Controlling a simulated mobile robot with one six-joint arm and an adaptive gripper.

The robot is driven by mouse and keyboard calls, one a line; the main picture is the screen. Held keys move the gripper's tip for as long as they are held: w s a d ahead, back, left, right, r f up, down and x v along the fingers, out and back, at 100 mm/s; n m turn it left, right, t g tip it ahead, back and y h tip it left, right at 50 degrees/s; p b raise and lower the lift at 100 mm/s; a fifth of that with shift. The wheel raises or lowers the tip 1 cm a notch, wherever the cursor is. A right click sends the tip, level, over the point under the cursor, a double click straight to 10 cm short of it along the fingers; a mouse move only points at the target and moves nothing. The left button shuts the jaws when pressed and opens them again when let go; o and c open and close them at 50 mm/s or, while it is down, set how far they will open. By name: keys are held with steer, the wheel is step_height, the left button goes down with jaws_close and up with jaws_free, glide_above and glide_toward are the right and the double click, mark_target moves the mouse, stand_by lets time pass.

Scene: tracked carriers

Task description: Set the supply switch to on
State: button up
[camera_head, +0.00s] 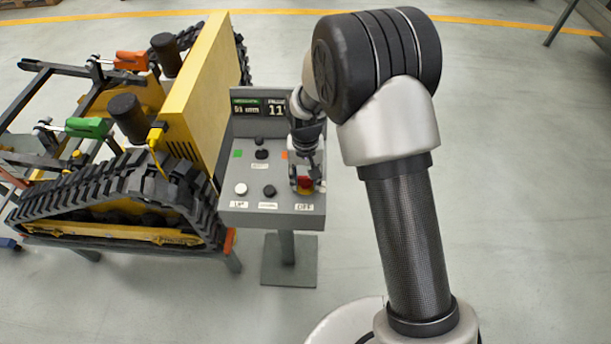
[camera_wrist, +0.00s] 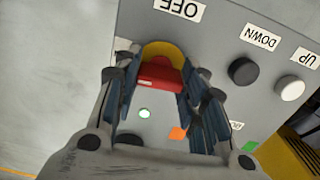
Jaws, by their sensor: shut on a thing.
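The supply switch appears as a red handle (camera_head: 305,183) on the grey control panel (camera_head: 232,208), just above a white OFF label (camera_head: 304,207). In the wrist view the red handle (camera_wrist: 160,76) sits against a yellow backing (camera_wrist: 165,50), beside the OFF label (camera_wrist: 180,9). My gripper (camera_head: 306,172) reaches down to the panel's right side. In the wrist view my gripper (camera_wrist: 158,82) has a finger on each side of the red handle and is shut on it. The fingers partly hide the handle's sides. The handle's exact setting cannot be told.
A white UP button (camera_head: 241,188) and a black DOWN button (camera_head: 269,190) are left of the switch. A display (camera_head: 262,107) stands at the panel's back. A tracked carrier (camera_head: 120,195) with a yellow plate (camera_head: 195,90) stands close on the left.

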mark_target(306, 177)
steer(key=shift+m, duration=0.3)
stand_by(0.4)
steer(key=o, duration=1.1)
steer(key=shift+c, duration=0.2)
steer(key=shift+r, duration=0.1)
step_height(306, 177, up, 12)
